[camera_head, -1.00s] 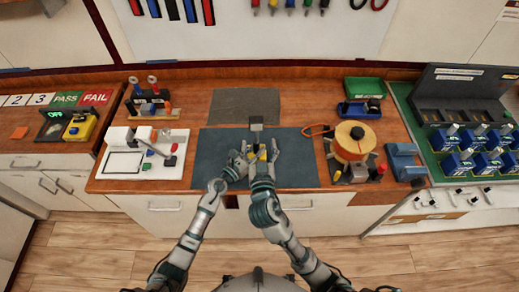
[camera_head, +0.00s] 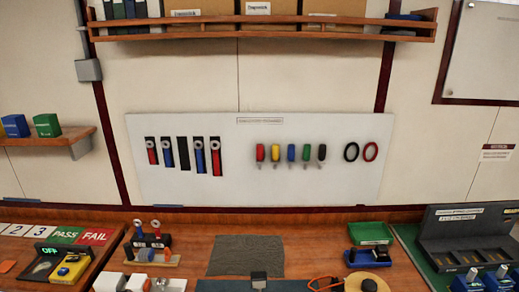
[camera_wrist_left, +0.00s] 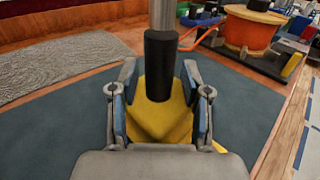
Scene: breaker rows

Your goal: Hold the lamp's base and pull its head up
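The lamp's yellow base (camera_wrist_left: 160,118) stands between the two fingers of my left gripper (camera_wrist_left: 160,112) in the left wrist view. The fingers sit close against both its sides and appear shut on it. A black sleeve (camera_wrist_left: 160,65) rises from the yellow part, with a grey shaft (camera_wrist_left: 163,14) above it, cut off by the picture's top edge. In the head view, only a dark square lamp head (camera_head: 259,277) shows at the bottom edge; the rest is out of frame. My right gripper is in neither view.
A blue mat (camera_wrist_left: 235,100) lies around the lamp, with a grey textured mat (camera_head: 249,255) behind it. An orange reel (camera_wrist_left: 251,28) stands to the right. A white board (camera_head: 230,185) with hanging tools and a shelf (camera_head: 270,26) are on the wall.

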